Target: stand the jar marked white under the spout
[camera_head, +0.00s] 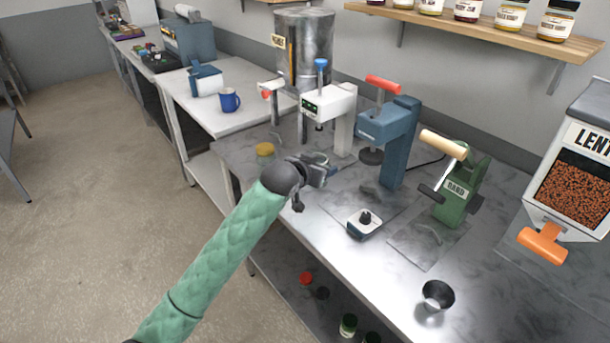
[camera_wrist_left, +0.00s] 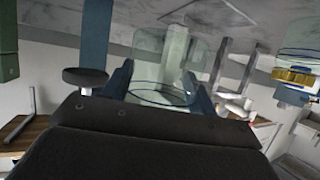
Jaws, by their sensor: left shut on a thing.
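My left gripper (camera_head: 322,172) is over the near-left part of the steel table. It is shut on a clear glass jar (camera_wrist_left: 170,55), which fills the space between its fingers in the left wrist view. No marking on this jar can be read. A second jar, with a yellow lid (camera_head: 265,149), stands to the left of the gripper; its gold lid (camera_wrist_left: 296,76) also shows at the right of the left wrist view. A steel tank (camera_head: 312,45) stands at the back, with a red-handled tap (camera_head: 266,93) at its lower left. My right gripper is not in view.
A white machine (camera_head: 330,103) with a blue knob, a blue press (camera_head: 396,140) and a green hand-cranked machine (camera_head: 460,188) line the table. A small scale-like device (camera_head: 364,224) and a metal cup (camera_head: 437,296) sit nearer. A lentil dispenser (camera_head: 572,185) is at right.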

